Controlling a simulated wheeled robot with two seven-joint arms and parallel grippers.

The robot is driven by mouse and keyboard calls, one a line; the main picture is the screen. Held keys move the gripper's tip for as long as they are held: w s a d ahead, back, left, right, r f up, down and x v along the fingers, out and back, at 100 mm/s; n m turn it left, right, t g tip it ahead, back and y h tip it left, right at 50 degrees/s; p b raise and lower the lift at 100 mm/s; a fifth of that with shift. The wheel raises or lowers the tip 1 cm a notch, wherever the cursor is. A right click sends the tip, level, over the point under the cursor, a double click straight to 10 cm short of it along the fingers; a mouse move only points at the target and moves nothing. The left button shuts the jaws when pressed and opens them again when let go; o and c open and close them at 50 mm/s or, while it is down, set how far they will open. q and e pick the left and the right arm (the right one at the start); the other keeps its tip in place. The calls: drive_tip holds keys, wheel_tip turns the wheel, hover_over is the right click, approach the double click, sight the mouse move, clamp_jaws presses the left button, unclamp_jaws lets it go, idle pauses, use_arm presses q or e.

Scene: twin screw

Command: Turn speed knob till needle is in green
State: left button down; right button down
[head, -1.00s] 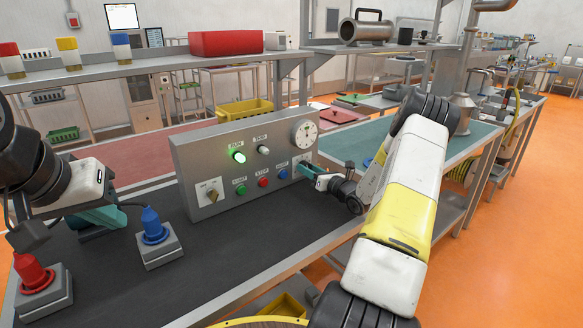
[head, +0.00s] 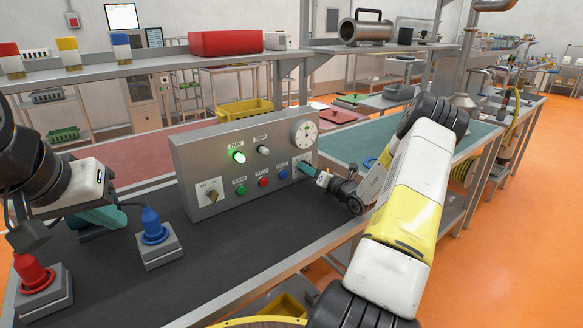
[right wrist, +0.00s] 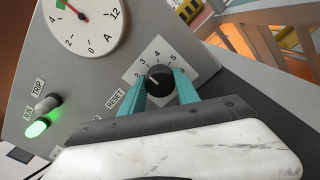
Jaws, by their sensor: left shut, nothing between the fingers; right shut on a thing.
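The grey control panel (head: 222,155) stands upright on the bench. Its black speed knob (right wrist: 160,82) sits on a white numbered plate at the panel's right end; the knob's white mark points up-left, near the 2 and 3. My right gripper (head: 306,169) is shut on the knob, with teal fingers on both sides of it in the right wrist view (right wrist: 160,88). The round gauge (right wrist: 92,18) is cut off at the top; its needle points up-left near the partly visible green band. Whether it is inside cannot be told. My left gripper (head: 122,213) is shut and empty beside the blue plug.
The RUN lamp (head: 239,156) glows green. Green, red and blue buttons (head: 263,182) line the panel, with a selector switch (head: 210,191) at its left. A blue plug (head: 152,226) and a red plug (head: 33,273) stand in front at left. The dark mat before the panel is clear.

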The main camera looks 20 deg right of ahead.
drive_tip(key=c, duration=0.9)
unclamp_jaws()
drive_tip(key=v, duration=0.7)
drive_tip(key=shift+s+d, duration=0.15)
drive_tip(key=shift+s, duration=0.25)
